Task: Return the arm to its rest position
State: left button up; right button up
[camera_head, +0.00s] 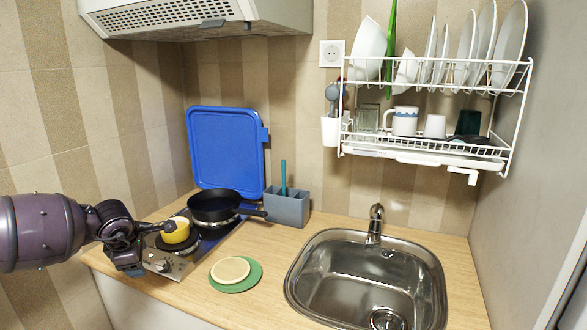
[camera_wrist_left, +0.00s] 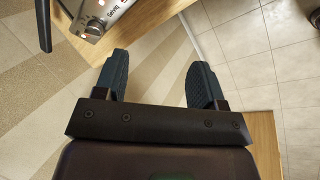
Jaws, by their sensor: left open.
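My left arm comes in from the left in the head view. Its gripper (camera_head: 133,268) is beside the front left corner of the hob, over the counter's edge. In the left wrist view the gripper (camera_wrist_left: 158,80) shows two dark fingers spread apart with nothing between them. The hob (camera_head: 172,258) carries a yellow pot (camera_head: 176,231) on its front burner and a black frying pan (camera_head: 214,206) on its rear burner. The hob's front corner with a knob also shows in the left wrist view (camera_wrist_left: 97,15). My right gripper is not in view.
A blue board (camera_head: 226,148) leans on the back wall. A grey utensil holder (camera_head: 287,207) stands beside the pan. A green round plate with a cream lid (camera_head: 231,270) lies right of the hob. A steel sink (camera_head: 350,262) is further right, below a dish rack (camera_head: 430,148).

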pick_arm(q)
jog(key=s+d+r+n+t+h, duration=0.1)
jog(key=d+r+n+t+h, duration=0.15)
jog(key=d+n+h, duration=0.55)
jog(key=s+d+r+n+t+h, duration=0.1)
jog(key=s+d+r+n+h, duration=0.2)
jog(key=d, duration=0.9)
jog(key=d+r+n+t+h, duration=0.2)
jog(key=d+r+n+h, duration=0.3)
jog(key=d, duration=0.5)
jog(key=s+a+f+n+t+y, duration=0.3)
jog(key=s+a+f+n+y, duration=0.2)
jog(key=f+n, duration=0.6)
jog(key=s+a+f+n+t+y, duration=0.2)
jog(key=s+a+f+n+y, duration=0.3)
jog(key=n, duration=0.9)
jog(key=s+a+f+n+g+y, duration=0.2)
jog(key=s+a+f+n, duration=0.2)
jog(key=s+f, duration=0.5)
jog(key=s+a+f+n+g+y, duration=0.2)
jog(key=s+a+f+n, duration=0.2)
jog(key=s+f, duration=0.5)
jog(key=s+a, duration=0.2)
jog(key=s, duration=0.1)
jog(key=shift+f+y, duration=0.4)
jog(key=shift+s, duration=0.1)
